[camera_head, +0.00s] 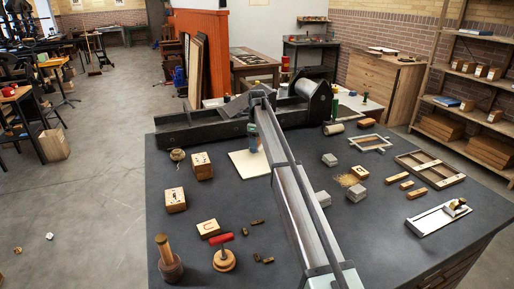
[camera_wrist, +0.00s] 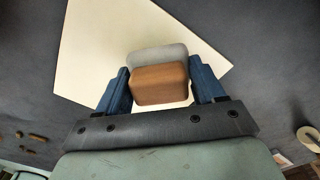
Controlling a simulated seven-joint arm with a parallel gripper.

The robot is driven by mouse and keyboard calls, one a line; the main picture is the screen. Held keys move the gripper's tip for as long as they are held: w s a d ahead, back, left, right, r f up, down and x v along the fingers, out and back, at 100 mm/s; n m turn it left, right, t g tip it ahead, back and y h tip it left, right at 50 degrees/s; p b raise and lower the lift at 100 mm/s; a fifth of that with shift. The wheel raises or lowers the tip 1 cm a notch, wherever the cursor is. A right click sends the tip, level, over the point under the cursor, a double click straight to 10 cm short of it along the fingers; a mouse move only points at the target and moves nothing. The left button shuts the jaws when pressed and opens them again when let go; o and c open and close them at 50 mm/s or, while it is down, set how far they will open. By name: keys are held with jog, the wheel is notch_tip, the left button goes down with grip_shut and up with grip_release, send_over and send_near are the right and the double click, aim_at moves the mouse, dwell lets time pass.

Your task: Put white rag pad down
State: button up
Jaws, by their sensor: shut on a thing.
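In the wrist view my gripper (camera_wrist: 160,87) is shut on a small block-like pad with a brown top (camera_wrist: 160,84) and a pale grey-white underside (camera_wrist: 158,54), which I take to be the white rag pad. The blue fingers press its left and right sides. A cream sheet (camera_wrist: 90,50) lies beneath on the dark table top; I cannot tell whether the pad touches it. In the head view the gripper (camera_head: 252,143) is over the cream sheet (camera_head: 242,165), and my arm hides the pad.
A long black press (camera_head: 200,128) runs along the table's back edge. Grey blocks (camera_head: 356,193) and wooden frames (camera_head: 430,169) lie right.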

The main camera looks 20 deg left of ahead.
jog(key=shift+f, duration=0.85)
jog(key=shift+f, duration=0.15)
jog(key=o, duration=1)
jog(key=shift+o, duration=0.2)
notch_tip(320, 180, up, 12)
jog(key=shift+r, duration=0.2)
jog(key=shift+c, duration=1.4)
